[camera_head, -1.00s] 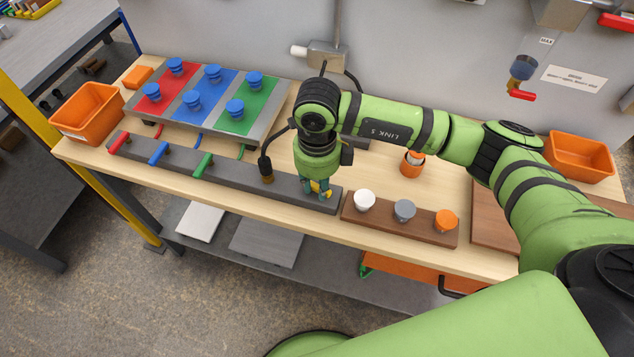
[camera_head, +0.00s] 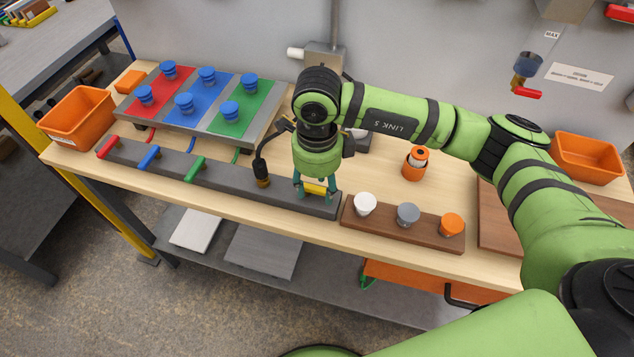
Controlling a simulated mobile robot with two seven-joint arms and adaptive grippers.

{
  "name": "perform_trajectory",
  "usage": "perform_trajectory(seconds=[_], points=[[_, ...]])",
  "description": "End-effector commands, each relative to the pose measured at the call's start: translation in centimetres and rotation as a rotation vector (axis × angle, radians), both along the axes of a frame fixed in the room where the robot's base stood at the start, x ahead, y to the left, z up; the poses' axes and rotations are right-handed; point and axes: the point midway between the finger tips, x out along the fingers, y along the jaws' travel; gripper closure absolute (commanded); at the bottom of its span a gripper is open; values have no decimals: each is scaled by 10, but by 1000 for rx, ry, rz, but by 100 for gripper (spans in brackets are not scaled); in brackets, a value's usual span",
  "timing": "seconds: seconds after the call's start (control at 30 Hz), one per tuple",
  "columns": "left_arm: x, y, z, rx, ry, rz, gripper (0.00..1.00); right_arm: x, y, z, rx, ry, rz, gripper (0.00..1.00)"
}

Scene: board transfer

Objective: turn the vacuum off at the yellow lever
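The yellow lever (camera_head: 315,188) is near the right end of a long dark grey bar on the table's front part. It appears to lie roughly along the bar; its far side is partly hidden. My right gripper (camera_head: 314,192) points down over it. Its teal fingers are spread apart, one at each side of the yellow lever in the picture. Whether they touch the lever I cannot tell. My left gripper is not in view.
Red (camera_head: 107,147), blue (camera_head: 149,157) and green (camera_head: 194,169) levers sit along the same bar. A black hose with a brass end (camera_head: 262,180) stands just left of the gripper. A wooden strip (camera_head: 385,225) with three knobs lies to the right.

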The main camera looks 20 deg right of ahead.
Motion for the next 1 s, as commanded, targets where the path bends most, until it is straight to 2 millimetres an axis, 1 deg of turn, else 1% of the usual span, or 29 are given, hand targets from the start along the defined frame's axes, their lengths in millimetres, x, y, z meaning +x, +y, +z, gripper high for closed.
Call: perform_trajectory(seconds=[0.13,0.27,0.5,0.6,0.7,0.83,1.0], points=[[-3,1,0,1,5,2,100,0,0,3,1,-1,-1,51],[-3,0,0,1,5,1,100,1,0,18,2,-4,-1,51],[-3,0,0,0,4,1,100,1,0,69,0,-5,0,51],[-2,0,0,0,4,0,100,1,0,89,1,-4,0,51],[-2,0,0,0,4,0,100,0,0,104,0,-2,0,51],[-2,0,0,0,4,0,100,0,0,116,1,-1,0,51],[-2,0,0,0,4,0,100,0,0,121,0,0,0,51]])
